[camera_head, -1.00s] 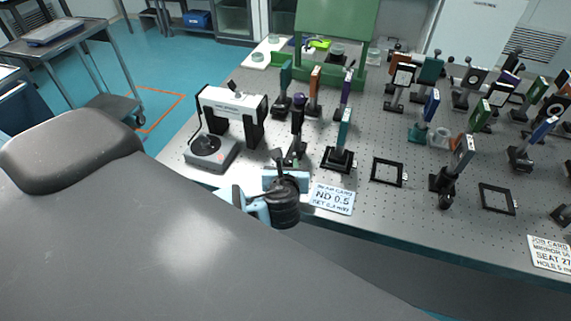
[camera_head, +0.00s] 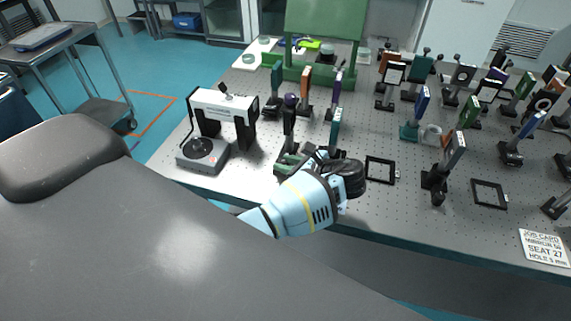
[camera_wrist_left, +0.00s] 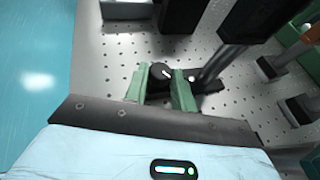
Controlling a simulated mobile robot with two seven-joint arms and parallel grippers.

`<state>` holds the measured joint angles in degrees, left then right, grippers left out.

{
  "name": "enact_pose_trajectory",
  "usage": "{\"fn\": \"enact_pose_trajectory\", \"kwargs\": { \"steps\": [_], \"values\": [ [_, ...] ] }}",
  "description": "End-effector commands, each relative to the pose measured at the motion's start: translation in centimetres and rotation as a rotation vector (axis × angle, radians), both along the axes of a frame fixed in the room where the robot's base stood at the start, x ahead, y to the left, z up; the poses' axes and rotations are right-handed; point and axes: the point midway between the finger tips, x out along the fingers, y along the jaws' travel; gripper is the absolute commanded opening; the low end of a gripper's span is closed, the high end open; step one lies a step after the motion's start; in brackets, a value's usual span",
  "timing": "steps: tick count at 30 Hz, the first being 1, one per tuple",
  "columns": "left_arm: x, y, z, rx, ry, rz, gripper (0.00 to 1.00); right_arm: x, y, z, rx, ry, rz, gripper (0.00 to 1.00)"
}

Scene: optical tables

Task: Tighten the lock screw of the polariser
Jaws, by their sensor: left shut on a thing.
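A dark tilted post (camera_wrist_left: 212,66) rises just right of the fingers. My right gripper is out of view.
A white-and-black gantry (camera_head: 224,102) and a grey unit with a round dark disc (camera_head: 203,153) stand to the left. A teal-topped optic (camera_head: 335,128) stands close on the right, then an empty black frame (camera_head: 381,170). Several mounted optics fill the table's right side.

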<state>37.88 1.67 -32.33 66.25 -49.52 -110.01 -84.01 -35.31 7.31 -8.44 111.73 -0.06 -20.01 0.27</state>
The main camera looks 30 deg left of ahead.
Motion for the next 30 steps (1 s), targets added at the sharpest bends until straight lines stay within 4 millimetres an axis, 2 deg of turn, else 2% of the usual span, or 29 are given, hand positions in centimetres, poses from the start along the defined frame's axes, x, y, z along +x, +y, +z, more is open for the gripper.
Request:
{"fn": "enact_pose_trajectory", "kwargs": {
  "steps": [15, 30],
  "values": [
    [0.81, 0.27, 0.16, 0.003, -0.003, 0.32, 0.03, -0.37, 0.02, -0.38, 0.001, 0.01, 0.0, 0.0],
    [0.92, 0.34, 0.15, 0.006, -0.004, 0.426, 0.03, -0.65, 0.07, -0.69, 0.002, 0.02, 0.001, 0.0]
  ]
}}
